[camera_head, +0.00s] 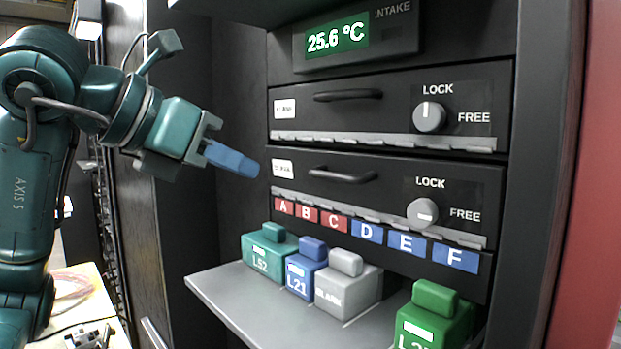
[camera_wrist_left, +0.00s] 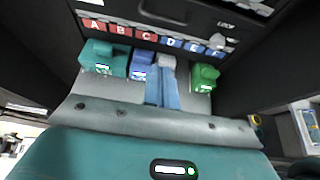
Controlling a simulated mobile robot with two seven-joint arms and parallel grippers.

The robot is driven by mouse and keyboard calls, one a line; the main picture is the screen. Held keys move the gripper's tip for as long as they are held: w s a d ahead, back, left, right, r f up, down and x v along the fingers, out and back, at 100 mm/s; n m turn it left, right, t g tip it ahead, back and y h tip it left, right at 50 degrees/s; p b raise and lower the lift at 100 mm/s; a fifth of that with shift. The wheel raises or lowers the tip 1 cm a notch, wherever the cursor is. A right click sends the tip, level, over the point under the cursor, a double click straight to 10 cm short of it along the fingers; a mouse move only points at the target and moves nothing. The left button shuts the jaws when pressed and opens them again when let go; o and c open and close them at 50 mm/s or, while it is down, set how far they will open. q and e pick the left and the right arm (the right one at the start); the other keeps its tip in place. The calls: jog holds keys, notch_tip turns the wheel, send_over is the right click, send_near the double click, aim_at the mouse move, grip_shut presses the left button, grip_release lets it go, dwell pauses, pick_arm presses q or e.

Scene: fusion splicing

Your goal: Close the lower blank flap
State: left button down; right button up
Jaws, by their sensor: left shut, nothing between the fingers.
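The lower flap (camera_head: 390,188) is a black panel with a dark handle (camera_head: 343,175) and a small white label too blurred to read surely. It looks upright, nearly flush with the cabinet face; I cannot tell if it is fully seated. Its knob (camera_head: 422,213) sits between the LOCK and FREE marks, its white mark lying sideways. A similar upper flap (camera_head: 380,105) is above it. My left gripper (camera_head: 240,163) is shut and empty, its blue fingers in the air left of the lower flap's label. The fingers also show in the left wrist view (camera_wrist_left: 170,95). My right gripper is not in view.
A grey shelf (camera_head: 222,298) juts out below, holding a teal block (camera_head: 262,262), a blue block (camera_head: 303,282), a grey block (camera_head: 340,298) and a green block (camera_head: 428,325). Lettered tags A to F run above it. The dark cabinet side wall (camera_head: 545,150) bounds the right.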

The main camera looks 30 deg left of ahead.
aim_at(332, 173)
pick_arm(q)
jog(key=w+r+p+x, duration=0.1)
jog(key=r+p+x, duration=0.1)
jog(key=x, duration=1)
jog(key=shift+w+d+r, duration=0.15)
jog(key=shift+w+d, duration=0.1)
jog(key=shift+d, duration=0.1)
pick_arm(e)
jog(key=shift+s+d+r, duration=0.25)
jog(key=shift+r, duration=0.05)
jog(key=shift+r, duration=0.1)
pick_arm(q)
jog(key=shift+w+d+r+p, duration=0.1)
jog(key=shift+w+r+p, duration=0.3)
jog(key=shift+p, duration=0.55)
jog(key=shift+w+d+r+g+p, duration=0.15)
jog(key=shift+r+g+p, duration=0.15)
jog(key=shift+p, duration=0.2)
jog(key=shift+w, duration=0.25)
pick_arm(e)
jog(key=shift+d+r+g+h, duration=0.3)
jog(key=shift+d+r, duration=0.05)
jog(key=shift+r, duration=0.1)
